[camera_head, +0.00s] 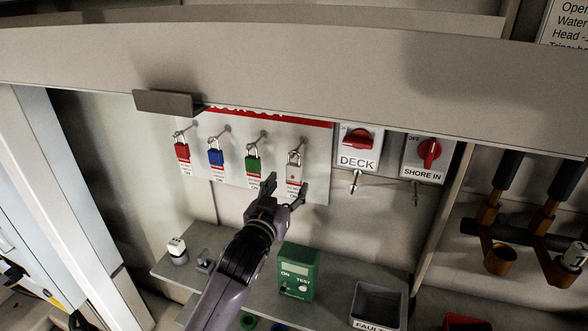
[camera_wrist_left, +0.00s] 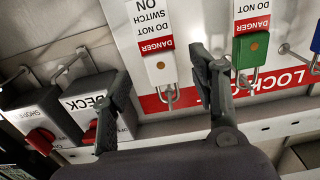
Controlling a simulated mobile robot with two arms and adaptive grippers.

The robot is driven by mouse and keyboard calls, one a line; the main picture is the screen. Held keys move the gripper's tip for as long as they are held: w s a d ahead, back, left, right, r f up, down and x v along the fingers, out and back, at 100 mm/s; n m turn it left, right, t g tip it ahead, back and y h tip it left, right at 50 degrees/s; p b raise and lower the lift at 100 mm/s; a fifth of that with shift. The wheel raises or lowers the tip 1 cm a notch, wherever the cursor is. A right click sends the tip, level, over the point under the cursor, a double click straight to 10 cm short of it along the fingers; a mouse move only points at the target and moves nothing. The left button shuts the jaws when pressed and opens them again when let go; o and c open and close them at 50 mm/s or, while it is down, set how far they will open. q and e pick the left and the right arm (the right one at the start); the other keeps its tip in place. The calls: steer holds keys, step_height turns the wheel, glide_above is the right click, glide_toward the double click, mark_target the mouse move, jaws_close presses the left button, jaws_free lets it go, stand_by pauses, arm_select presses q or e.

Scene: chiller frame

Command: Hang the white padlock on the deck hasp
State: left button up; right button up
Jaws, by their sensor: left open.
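The white padlock (camera_head: 294,172) hangs by its shackle on the rightmost peg of the lockout board, with a red and white danger tag below it. In the left wrist view the white padlock (camera_wrist_left: 160,69) shows between my fingers, upside down. My left gripper (camera_head: 285,188) is open, just below and in front of the padlock; no contact is visible. Its two fingers (camera_wrist_left: 162,88) stand apart in the wrist view. The deck hasp (camera_head: 354,182) is a metal loop under the DECK switch box (camera_head: 358,148); it also shows in the wrist view (camera_wrist_left: 70,64). My right gripper is out of view.
Red (camera_head: 182,152), blue (camera_head: 215,156) and green (camera_head: 252,164) padlocks hang left on the board. The SHORE IN box (camera_head: 425,157) is right of DECK. Below are a shelf (camera_head: 222,262), a green tester (camera_head: 299,270) and a dark bin (camera_head: 379,303). A beam (camera_head: 290,70) crosses above.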

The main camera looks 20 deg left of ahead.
mark_target(293, 181)
arm_select(q)
steer(key=w, duration=0.1)
steer(key=w+p, duration=0.1)
steer(key=w, duration=0.1)
steer(key=w+p, duration=0.1)
steer(key=w, duration=0.1)
steer(key=shift+d+f, duration=0.1)
steer(key=shift+f, duration=0.2)
steer(key=shift+w+f, duration=0.1)
steer(key=shift+w, duration=0.2)
steer(key=shift+s, duration=0.1)
steer(key=shift+c, duration=0.4)
steer(key=c, duration=0.8)
jaws_close()
